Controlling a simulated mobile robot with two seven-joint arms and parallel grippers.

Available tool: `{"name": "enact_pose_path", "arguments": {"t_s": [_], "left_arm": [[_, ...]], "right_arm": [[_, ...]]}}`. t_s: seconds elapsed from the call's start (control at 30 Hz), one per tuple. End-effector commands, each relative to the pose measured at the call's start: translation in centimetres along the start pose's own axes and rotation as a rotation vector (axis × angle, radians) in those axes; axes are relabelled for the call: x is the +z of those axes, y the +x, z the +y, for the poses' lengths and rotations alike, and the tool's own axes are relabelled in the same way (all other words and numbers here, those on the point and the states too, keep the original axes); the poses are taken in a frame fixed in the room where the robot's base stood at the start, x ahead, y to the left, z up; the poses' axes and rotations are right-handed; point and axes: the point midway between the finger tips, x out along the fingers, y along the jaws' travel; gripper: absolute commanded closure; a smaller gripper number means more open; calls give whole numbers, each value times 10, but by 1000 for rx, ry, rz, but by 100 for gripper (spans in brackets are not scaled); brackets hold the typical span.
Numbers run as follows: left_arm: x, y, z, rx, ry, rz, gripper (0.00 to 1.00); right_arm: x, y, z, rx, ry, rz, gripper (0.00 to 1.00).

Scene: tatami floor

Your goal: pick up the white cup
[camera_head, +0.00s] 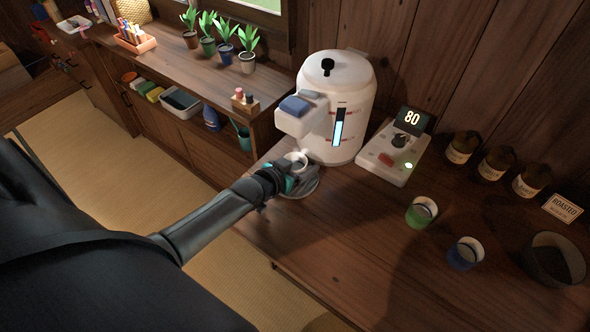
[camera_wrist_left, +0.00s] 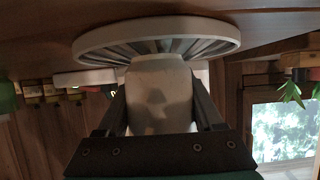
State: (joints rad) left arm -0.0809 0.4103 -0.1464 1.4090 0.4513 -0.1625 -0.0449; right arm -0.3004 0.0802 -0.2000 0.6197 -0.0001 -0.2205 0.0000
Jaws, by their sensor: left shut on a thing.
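The white cup (camera_head: 298,160) is at the front of the white water dispenser (camera_head: 343,85), under its spout. My left gripper (camera_head: 284,177) is shut on the cup from the near side and hides part of it. In the left wrist view, which looks upside down, the pale cup (camera_wrist_left: 158,92) fills the space between the two dark fingers of my left gripper (camera_wrist_left: 160,110). The cup's base is at the round slatted drip tray (camera_wrist_left: 88,47); I cannot tell whether they touch. The tray's rim also shows in the head view (camera_head: 308,189). My right gripper is not in view.
A control box (camera_head: 398,150) reading 80 stands right of the dispenser. A green cup (camera_head: 420,213), a blue cup (camera_head: 465,254), several brown jars (camera_head: 496,164) and a dark bowl (camera_head: 553,260) stand farther right. The front counter is clear. Potted plants (camera_head: 226,53) line the left shelf.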

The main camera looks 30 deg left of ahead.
Motion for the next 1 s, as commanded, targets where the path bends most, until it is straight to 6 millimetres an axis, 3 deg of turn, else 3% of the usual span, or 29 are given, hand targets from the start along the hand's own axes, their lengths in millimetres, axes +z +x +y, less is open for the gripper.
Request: {"name": "enact_pose_path", "arguments": {"t_s": [0.03, 0.27, 0.67, 1.0], "left_arm": [[0, 0, 0, 0, 0, -1, 74], [0, 0, 0, 0, 0, 1, 100], [-4, -2, 0, 0, 0, 2, 100], [-25, -12, 0, 0, -1, 2, 100]], "right_arm": [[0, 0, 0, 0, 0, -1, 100], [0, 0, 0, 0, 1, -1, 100], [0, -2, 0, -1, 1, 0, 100], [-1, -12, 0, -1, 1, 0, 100]]}}
